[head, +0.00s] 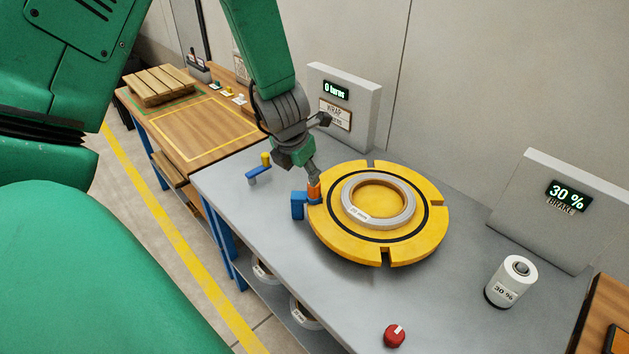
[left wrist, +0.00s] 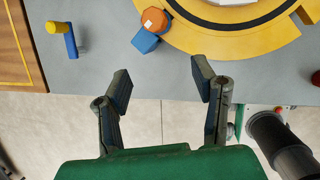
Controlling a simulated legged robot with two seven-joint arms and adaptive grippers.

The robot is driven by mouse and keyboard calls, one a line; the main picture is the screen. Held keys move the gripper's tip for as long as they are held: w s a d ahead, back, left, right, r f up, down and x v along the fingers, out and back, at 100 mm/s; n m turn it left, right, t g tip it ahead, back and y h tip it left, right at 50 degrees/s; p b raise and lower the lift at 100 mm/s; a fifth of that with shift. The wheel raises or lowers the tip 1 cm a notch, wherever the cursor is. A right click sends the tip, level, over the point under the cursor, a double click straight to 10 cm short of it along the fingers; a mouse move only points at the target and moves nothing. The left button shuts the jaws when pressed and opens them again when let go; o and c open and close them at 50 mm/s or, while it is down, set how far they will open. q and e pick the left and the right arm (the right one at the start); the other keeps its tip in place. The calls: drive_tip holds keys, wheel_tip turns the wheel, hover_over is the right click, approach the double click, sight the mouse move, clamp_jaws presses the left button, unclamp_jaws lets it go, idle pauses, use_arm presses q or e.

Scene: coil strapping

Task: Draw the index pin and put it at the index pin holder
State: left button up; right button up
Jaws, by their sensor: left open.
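The index pin, with an orange head (head: 314,190), stands in a blue block (head: 298,206) at the left rim of the yellow turntable (head: 430,235). In the left wrist view the orange head (left wrist: 153,20) lies beyond and between my fingertips, not between the jaws. My left gripper (head: 313,174) overlaps the pin's top in the head view; in the left wrist view its fingers (left wrist: 160,74) are spread and empty. Contact cannot be told from the head view. I cannot clearly identify the index pin holder. My right gripper is not in view.
A blue bar with a yellow knob (head: 265,158) stands left of the turntable. A grey coil ring (head: 357,214) lies on the turntable. A red knob (head: 394,335) and a white cylinder (head: 510,285) stand on the grey table at right. The table front is largely clear.

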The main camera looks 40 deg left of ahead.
use_arm(q)
drive_tip(key=w+r+n, duration=0.1)
drive_tip(key=r+n, duration=0.1)
drive_tip(key=b, duration=0.2)
hover_over(314, 193)
wheel_tip(314, 193, down, 7)
drive_tip(key=shift+n+h, duration=0.3)
drive_tip(key=shift+n, duration=0.1)
drive_tip(key=shift+a+x, duration=0.2)
drive_tip(key=shift+x, duration=1.25)
drive_tip(key=shift+a+x, duration=0.15)
drive_tip(key=shift+x, duration=1.3)
drive_tip(key=shift+s, duration=0.2)
drive_tip(key=shift+r, duration=0.1)
clamp_jaws()
